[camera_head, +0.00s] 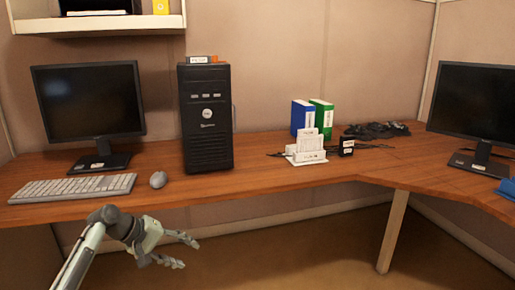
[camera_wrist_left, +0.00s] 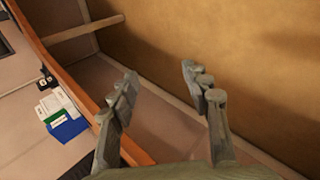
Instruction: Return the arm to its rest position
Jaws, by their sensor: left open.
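My left gripper (camera_head: 186,251) is in front of the desk's front edge and below the desktop, left of centre in the head view. Its two fingers are spread apart with nothing between them. In the left wrist view the open fingers (camera_wrist_left: 160,90) show against the floor and the wall panel under the desk. My left arm comes in from the lower left corner of the head view. My right gripper does not show in either view.
The wooden desk (camera_head: 270,180) spans the view. On it stand a monitor (camera_head: 90,100), keyboard (camera_head: 75,188), mouse (camera_head: 158,179), black computer tower (camera_head: 207,118), white card holder (camera_head: 307,150), binders (camera_head: 302,117) and a right monitor (camera_head: 474,102). The floor below is clear.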

